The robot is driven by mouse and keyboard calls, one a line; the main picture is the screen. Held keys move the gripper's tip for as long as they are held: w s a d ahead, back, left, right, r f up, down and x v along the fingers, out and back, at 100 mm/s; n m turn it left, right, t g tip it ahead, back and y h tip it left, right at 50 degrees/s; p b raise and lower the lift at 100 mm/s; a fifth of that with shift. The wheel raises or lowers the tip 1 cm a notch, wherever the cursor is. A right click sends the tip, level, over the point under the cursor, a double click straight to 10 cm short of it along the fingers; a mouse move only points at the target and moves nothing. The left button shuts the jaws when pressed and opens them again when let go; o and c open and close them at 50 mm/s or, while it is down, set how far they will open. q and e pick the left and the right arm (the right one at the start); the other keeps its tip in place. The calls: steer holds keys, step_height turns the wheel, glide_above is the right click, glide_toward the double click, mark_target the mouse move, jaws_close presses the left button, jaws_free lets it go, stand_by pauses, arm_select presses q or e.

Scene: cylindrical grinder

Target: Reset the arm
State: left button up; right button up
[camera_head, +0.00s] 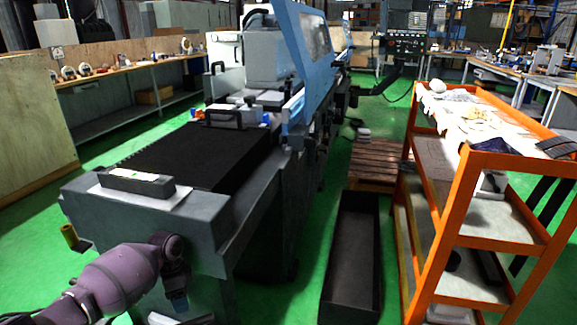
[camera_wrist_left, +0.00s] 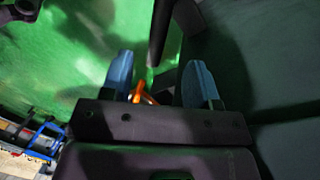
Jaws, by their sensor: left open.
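My left arm comes in from the lower left in the head view, bent beside the near end of the grinder (camera_head: 215,225). My left gripper (camera_head: 178,300) hangs low at the front of the machine, partly dark and small in that view. In the left wrist view its two blue fingers (camera_wrist_left: 158,85) stand apart, with nothing held between them. A green floor and a dark grey machine side (camera_wrist_left: 285,75) show beyond the fingers. My right gripper is in neither view.
An orange trolley (camera_head: 440,235) with items on its shelves stands at the right. A long black bin (camera_head: 350,255) and a wooden pallet (camera_head: 378,160) are on the floor between trolley and grinder. A grey block (camera_head: 137,182) lies on the machine's near end. Green floor is free at left.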

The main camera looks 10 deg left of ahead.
arm_select(q)
steer(key=s+d+f+n+t+p, duration=0.1)
steer(key=s+d+f+t, duration=0.15)
steer(key=s, duration=0.25)
steer(key=s+d+f+n+t+h+p, duration=0.1)
steer(key=s+d+f, duration=0.25)
steer(key=s, duration=0.25)
steer(key=s+d+f+n+t+p, duration=0.1)
steer(key=s+d+f+n+t, duration=0.1)
steer(key=s+d, duration=0.25)
steer(key=s+r+n+t+y+p, duration=0.2)
steer(key=s+r+n+t, duration=0.4)
steer(key=s+r, duration=0.6)
steer(key=s+t, duration=0.1)
steer(key=s, duration=0.3)
steer(key=shift+s+d, duration=0.15)
steer(key=shift+s, duration=0.05)
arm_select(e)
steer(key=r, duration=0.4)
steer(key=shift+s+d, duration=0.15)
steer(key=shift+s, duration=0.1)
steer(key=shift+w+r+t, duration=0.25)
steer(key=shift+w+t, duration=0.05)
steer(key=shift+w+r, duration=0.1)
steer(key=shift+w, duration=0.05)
